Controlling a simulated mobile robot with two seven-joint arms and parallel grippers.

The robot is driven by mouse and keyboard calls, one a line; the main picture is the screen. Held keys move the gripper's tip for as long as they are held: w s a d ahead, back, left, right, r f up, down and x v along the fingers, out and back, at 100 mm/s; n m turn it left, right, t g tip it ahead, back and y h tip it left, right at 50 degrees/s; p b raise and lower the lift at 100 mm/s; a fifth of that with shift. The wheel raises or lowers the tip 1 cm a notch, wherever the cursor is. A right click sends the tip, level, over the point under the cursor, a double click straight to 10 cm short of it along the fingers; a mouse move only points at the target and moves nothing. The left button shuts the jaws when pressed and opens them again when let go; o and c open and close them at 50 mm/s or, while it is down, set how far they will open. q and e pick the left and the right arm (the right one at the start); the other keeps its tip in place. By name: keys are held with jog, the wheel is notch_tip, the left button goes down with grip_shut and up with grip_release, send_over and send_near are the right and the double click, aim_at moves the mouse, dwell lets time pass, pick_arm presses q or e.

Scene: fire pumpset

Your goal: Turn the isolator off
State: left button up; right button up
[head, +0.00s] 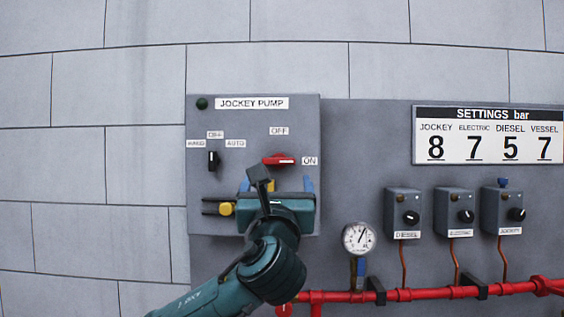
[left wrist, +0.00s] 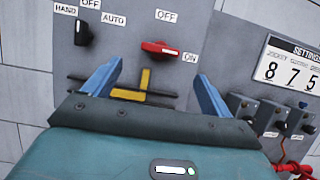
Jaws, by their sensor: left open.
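The isolator is a red rotary handle (head: 278,160) on the grey jockey pump panel (head: 205,120). The handle lies level, its white-marked end pointing right to the ON label (head: 309,161); the OFF label (head: 279,131) is above it. In the left wrist view the red handle (left wrist: 160,48) shows beyond and between the fingers. My left gripper (head: 277,184) is open, with its blue fingers (left wrist: 155,78) spread apart just below the handle and not touching it. Its body hides the lower part of the panel. My right gripper is not in view.
A black selector switch (head: 213,160) sits left of the isolator. A yellow part (head: 227,209) and black bars are lower on the panel. To the right are a gauge (head: 359,239), several grey pressure-switch boxes (head: 402,212), red pipework (head: 420,294) and a settings sign (head: 488,135).

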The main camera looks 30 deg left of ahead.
aim_at(279, 164)
pick_arm(q)
jog(key=p+x, duration=0.2)
jog(key=x, duration=0.7)
jog(key=shift+c, duration=0.6)
jog(key=shift+f, duration=0.1)
jog(key=c, duration=0.9)
